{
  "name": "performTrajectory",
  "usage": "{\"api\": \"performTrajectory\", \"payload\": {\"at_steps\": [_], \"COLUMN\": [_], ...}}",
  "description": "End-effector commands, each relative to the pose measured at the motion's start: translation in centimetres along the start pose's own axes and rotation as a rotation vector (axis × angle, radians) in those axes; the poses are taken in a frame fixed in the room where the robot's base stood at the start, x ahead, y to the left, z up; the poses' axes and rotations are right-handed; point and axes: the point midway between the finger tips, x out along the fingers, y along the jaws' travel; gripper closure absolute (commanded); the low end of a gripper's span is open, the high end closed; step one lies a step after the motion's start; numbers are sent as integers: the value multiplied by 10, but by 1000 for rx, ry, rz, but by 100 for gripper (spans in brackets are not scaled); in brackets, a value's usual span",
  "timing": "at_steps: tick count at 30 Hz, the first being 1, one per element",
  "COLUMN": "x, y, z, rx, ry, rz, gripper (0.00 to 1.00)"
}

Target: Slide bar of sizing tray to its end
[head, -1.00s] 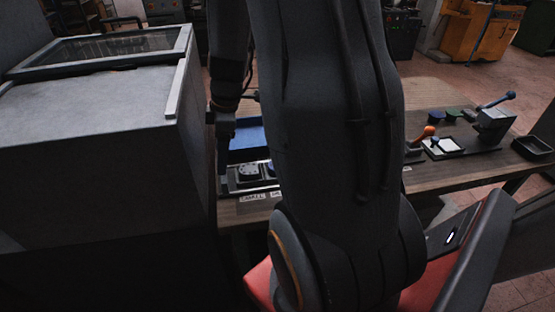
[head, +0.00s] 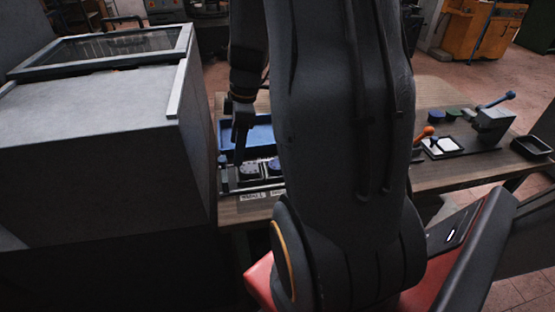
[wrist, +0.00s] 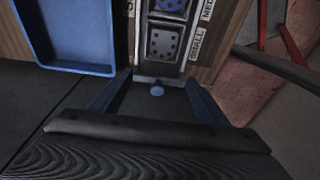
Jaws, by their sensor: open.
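The sizing tray (head: 262,187) sits near the front edge of the bench, partly hidden by my arm in the head view. In the wrist view its metal frame (wrist: 138,45) holds dark plates with holes, beside labels reading "SMALL" and "MED". A pale round knob (wrist: 157,90) stands just beyond the tray's near end, seemingly on its bar; a small upright post (head: 222,160) shows at the tray's left end in the head view. My gripper (wrist: 158,82) is open, one finger on each side of the knob and apart from it. It also shows in the head view (head: 239,158).
A blue bin (head: 233,135) lies behind the tray. A large grey cabinet (head: 90,120) stands close on the left. A press with a lever (head: 492,122), an orange-handled tool (head: 424,133) and a black dish (head: 532,147) are on the bench's right.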

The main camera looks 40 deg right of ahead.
Motion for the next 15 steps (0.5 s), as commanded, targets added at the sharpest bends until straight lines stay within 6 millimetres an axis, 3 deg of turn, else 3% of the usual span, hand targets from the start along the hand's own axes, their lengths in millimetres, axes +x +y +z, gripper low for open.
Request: {"api": "performTrajectory", "payload": {"at_steps": [15], "x": [-11], "y": [0], "z": [-2], "rx": [0], "ry": [0], "rz": [1], "gripper": [31]}}
